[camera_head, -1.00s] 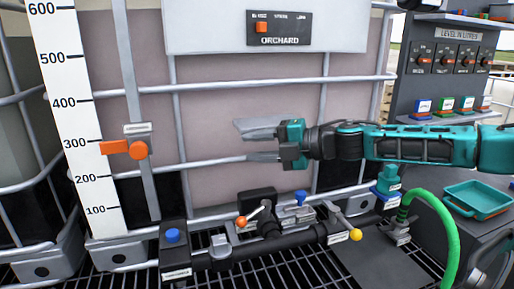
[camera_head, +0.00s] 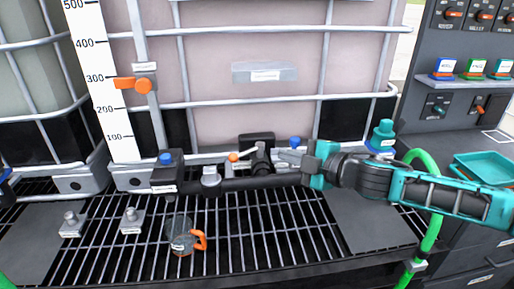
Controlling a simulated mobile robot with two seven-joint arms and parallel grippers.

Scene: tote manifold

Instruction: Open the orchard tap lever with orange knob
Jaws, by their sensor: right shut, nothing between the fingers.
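The orange knob (camera_head: 233,157) sits at the left end of a short pale lever in front of a black valve block (camera_head: 257,143) on the dark manifold pipe (camera_head: 235,184). The lever points left and slightly down. My right gripper (camera_head: 287,158) comes in from the right, fingers pointing left, shut and empty. Its fingertips are just right of the lever's valve, with the knob further left; whether they touch anything I cannot tell. The gripper hides the pipe's right part, where the yellow-knobbed lever stood. My left gripper is not in view.
A blue knob (camera_head: 295,142) stands behind the fingers, and another blue knob (camera_head: 165,158) tops the pipe's left end. A clear jug (camera_head: 181,235) with an orange handle stands on the grating. The tank's bars rise behind. A green hose (camera_head: 434,225) hangs at right.

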